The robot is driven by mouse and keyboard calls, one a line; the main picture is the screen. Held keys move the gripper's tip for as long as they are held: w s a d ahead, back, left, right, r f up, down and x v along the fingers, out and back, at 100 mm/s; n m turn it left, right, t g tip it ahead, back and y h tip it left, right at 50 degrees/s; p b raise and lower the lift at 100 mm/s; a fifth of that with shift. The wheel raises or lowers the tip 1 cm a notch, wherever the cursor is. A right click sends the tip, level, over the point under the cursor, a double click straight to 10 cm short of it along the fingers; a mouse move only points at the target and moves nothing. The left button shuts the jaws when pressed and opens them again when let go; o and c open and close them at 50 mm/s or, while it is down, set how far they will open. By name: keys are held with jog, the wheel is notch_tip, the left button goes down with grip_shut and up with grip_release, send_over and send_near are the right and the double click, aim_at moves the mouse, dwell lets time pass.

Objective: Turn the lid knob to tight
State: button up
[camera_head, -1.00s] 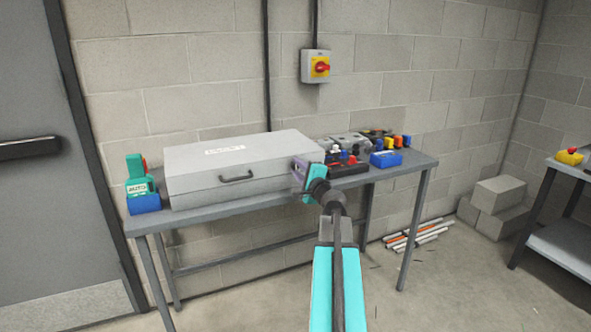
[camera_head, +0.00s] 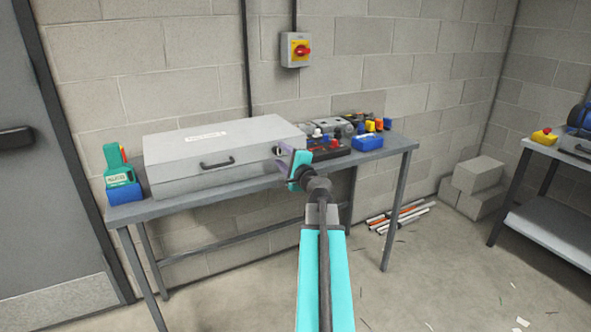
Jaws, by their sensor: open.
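A grey case with a flat lid (camera_head: 225,133) lies on the workbench, with a dark handle (camera_head: 217,163) on its front. I cannot make out a lid knob for certain in this view. My gripper (camera_head: 286,152) is at the end of the cyan arm, in front of the case's right end. Its jaws are open, and I see nothing held between them. The gripper and wrist hide part of the bench and the case's right corner. I cannot tell whether the gripper touches anything.
A green device in a blue base (camera_head: 124,194) stands left of the case. Red, black and blue devices, including a blue box (camera_head: 367,143), crowd the workbench (camera_head: 397,150) at right. A second bench (camera_head: 552,229) stands far right, with concrete blocks (camera_head: 475,186) nearby. The floor between is mostly clear.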

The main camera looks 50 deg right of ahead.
jog(key=b+v, duration=0.2)
jog(key=v, duration=0.4)
jog(key=shift+s, duration=0.15)
jog(key=shift+a+f+b, duration=0.15)
jog(key=shift+b, duration=0.25)
jog(key=b+v, duration=0.2)
jog(key=b, duration=0.5)
jog(key=shift+s+b, duration=0.2)
jog(key=shift+b, duration=0.2)
jog(key=b+v, duration=0.2)
jog(key=b, duration=0.2)
jog(key=shift+s+a, duration=0.15)
jog(key=shift+s, duration=0.1)
dwell(0.3)
